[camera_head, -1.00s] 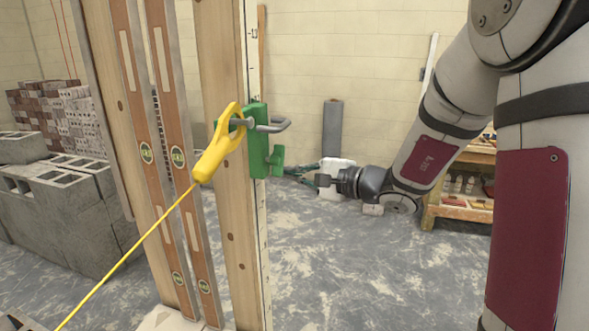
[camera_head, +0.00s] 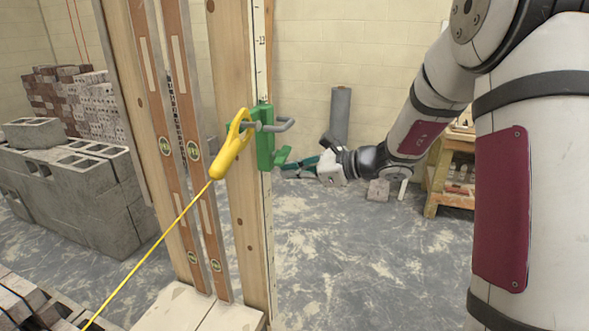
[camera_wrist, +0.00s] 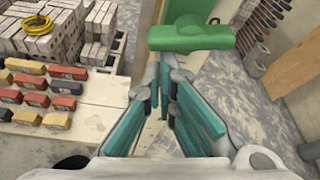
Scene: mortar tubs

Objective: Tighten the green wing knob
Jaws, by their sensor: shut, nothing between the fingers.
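The green wing knob (camera_head: 282,155) sticks out from the right side of a green clamp block (camera_head: 264,140) on the upright wooden post. In the wrist view the knob (camera_wrist: 190,38) shows large as a green bar across the top, just beyond my fingertips. My gripper (camera_head: 290,167) lies right of the post, its teal fingers pointing left, with tips close to the knob. In the wrist view my gripper's fingers (camera_wrist: 166,62) converge at the tips with nothing between them. Whether the tips touch the knob cannot be told.
A yellow line holder (camera_head: 230,150) hooks beside the clamp, its yellow string running down left. Two spirit levels (camera_head: 185,110) stand along the post. Grey blocks (camera_head: 75,185) are stacked left, a wooden shelf (camera_head: 450,165) stands right. The floor between is mostly clear.

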